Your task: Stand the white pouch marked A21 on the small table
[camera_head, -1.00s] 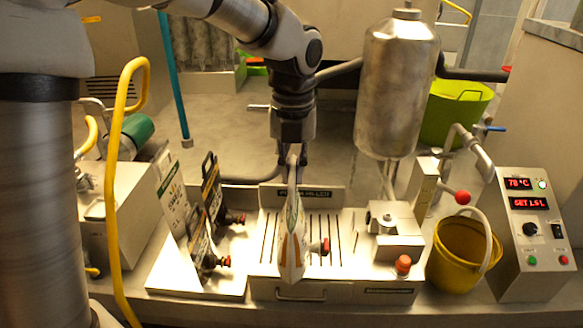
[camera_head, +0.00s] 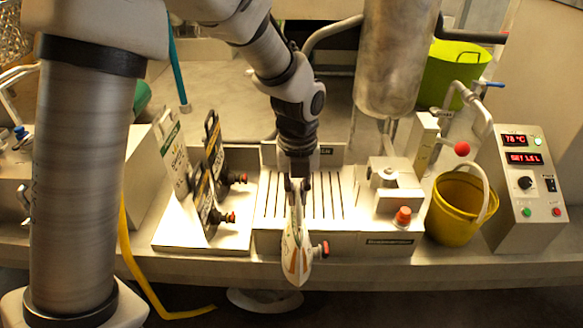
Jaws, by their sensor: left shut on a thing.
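My left gripper (camera_head: 298,190) is shut on the top of a white pouch (camera_head: 297,250) with orange and green print and a red cap on its right side. The pouch hangs upright, seen nearly edge-on, in front of the slotted drip tray (camera_head: 325,190), and its bottom reaches below the counter's front edge in the picture. I cannot read its mark. A round white surface (camera_head: 262,302) shows low down, partly under the counter edge; I cannot tell for sure that it is the small table. My right gripper is not in view.
Other pouches with red caps (camera_head: 206,190) stand in a rack (camera_head: 195,243) on the left of the counter. A yellow bucket (camera_head: 452,222) and a control box (camera_head: 522,190) stand at right. A yellow hose (camera_head: 135,270) hangs at left. The dark floor in front looks clear.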

